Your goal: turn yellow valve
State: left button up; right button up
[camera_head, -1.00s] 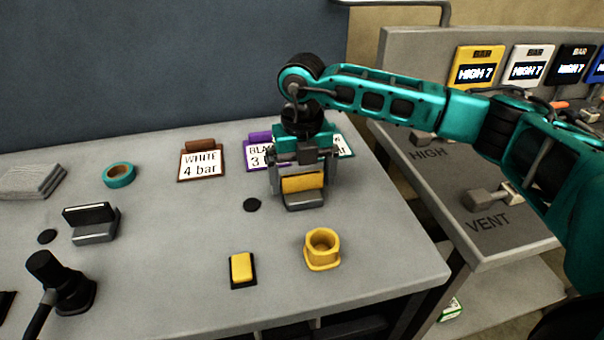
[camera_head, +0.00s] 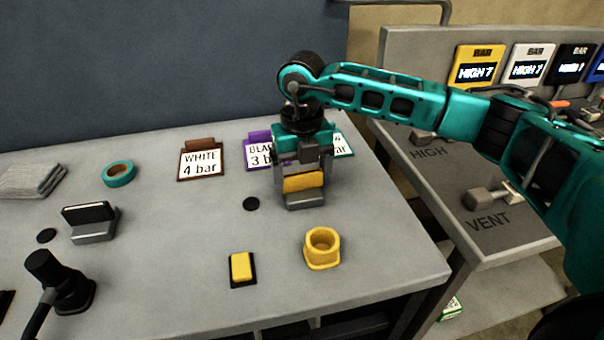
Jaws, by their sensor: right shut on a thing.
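My right gripper (camera_head: 303,184) points down over the table and is shut on a yellow block (camera_head: 303,183). The block sits in or just above a small grey stand (camera_head: 305,201); I cannot tell whether it is still seated. On the right bench, under the yellow display (camera_head: 476,67) reading HIGH 7, a grey lever (camera_head: 486,197) lies by the VENT label. Another lever (camera_head: 424,138) lies by the HIGH label, partly behind my right arm. I cannot tell which of them is the yellow valve. My left gripper is not in view.
Labelled cards, one a WHITE 4 bar card (camera_head: 201,160), lie behind. A black block in a stand (camera_head: 92,222) and teal tape (camera_head: 118,174) are left.

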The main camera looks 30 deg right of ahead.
jog(key=n+b, duration=0.1)
jog(key=n, duration=0.3)
jog(key=shift+n+b, duration=0.35)
jog(key=shift+n, duration=0.05)
jog(key=n+b, duration=0.1)
jog(key=n, duration=0.4)
jog(key=shift+b, duration=0.35)
jog(key=n+b, duration=0.1)
jog(key=n, duration=0.2)
jog(key=shift+r+n, duration=0.1)
jog(key=shift+n, duration=0.3)
jog(key=n, duration=0.2)
jog(key=shift+n+b, duration=0.3)
jog(key=shift+b, duration=0.05)
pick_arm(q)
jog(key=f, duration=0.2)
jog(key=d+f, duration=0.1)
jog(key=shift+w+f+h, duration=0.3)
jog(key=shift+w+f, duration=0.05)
pick_arm(e)
jog(key=shift+n, duration=0.5)
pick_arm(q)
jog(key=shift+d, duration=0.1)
pick_arm(e)
jog(key=shift+r, duration=0.1)
jog(key=o, duration=0.8)
jog(key=shift+o, duration=0.2)
